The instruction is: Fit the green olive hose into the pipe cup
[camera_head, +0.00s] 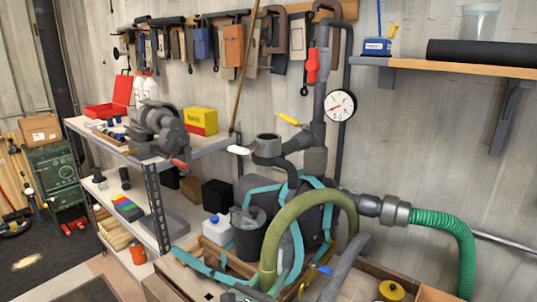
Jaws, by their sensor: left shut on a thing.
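The olive green hose (291,212) arches over the front of the dark pump with teal straps, bent in an upside-down U. Its left leg drops to the bottom of the picture. A grey open-topped pipe cup (267,139) stands on the pipework behind the hose, with its mouth facing up. The hose is apart from this cup. My left gripper (246,291) shows only in part at the bottom edge, by the lower left leg of the hose, and is shut on it. The hose end is hidden. I cannot make out my right gripper.
A dark bucket (248,238) stands left of the hose. A bright green ribbed hose (447,222) runs from a grey coupling at right. A gauge (341,105) and valve handles stand above. A metal shelf (152,185) with tools is at left. A wall shelf (459,64) is at upper right.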

